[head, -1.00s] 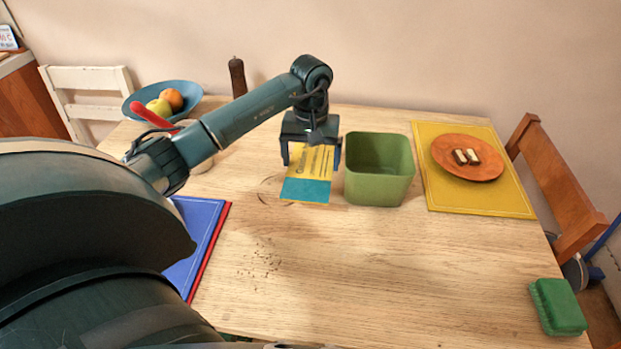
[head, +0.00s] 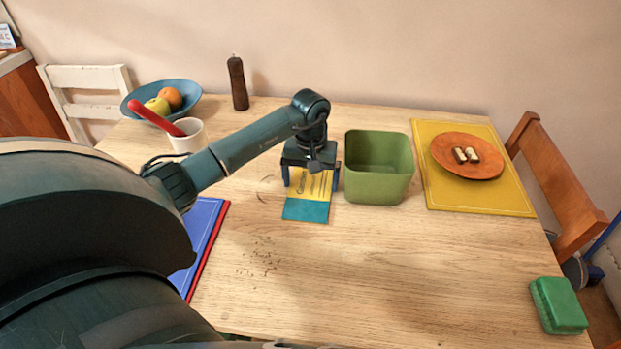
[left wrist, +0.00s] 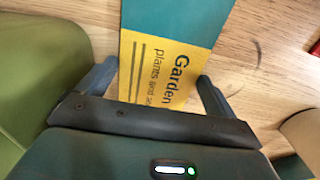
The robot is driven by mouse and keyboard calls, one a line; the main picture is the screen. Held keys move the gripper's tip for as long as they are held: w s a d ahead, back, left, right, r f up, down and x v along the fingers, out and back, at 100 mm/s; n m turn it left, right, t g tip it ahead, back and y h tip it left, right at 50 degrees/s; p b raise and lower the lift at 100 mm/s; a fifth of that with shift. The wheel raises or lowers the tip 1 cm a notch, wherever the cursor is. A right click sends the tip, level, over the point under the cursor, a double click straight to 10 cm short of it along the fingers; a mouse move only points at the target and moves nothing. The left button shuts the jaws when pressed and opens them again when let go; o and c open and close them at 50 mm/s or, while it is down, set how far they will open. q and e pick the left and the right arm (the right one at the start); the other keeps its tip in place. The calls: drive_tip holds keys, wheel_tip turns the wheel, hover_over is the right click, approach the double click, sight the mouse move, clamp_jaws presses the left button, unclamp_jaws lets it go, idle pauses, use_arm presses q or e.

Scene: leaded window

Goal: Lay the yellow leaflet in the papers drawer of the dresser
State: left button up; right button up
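The yellow leaflet (head: 307,208) has a teal band at its near end and dark print. My left gripper (head: 311,181) is over its far part, with one finger at each side edge. In the left wrist view the leaflet (left wrist: 175,30) lies between the two fingers (left wrist: 157,72), which sit close against its edges; the word "Garden" reads on it. I cannot tell how far the leaflet is above the table. The papers drawer is not in view.
A green bin (head: 378,188) stands just right of the gripper. A yellow mat (head: 480,200) with an orange plate (head: 450,160) lies farther right, a green sponge (head: 558,305) near right. A white mug (head: 188,140), blue bowl (head: 185,97) and blue folder (head: 203,225) are left.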

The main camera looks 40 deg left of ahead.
use_arm(q)
drive_tip(key=shift+o, duration=0.6)
use_arm(e)
drive_tip(key=shift+r, duration=0.25)
use_arm(q)
drive_tip(key=shift+r, duration=0.15)
use_arm(e)
drive_tip(key=shift+r, duration=0.1)
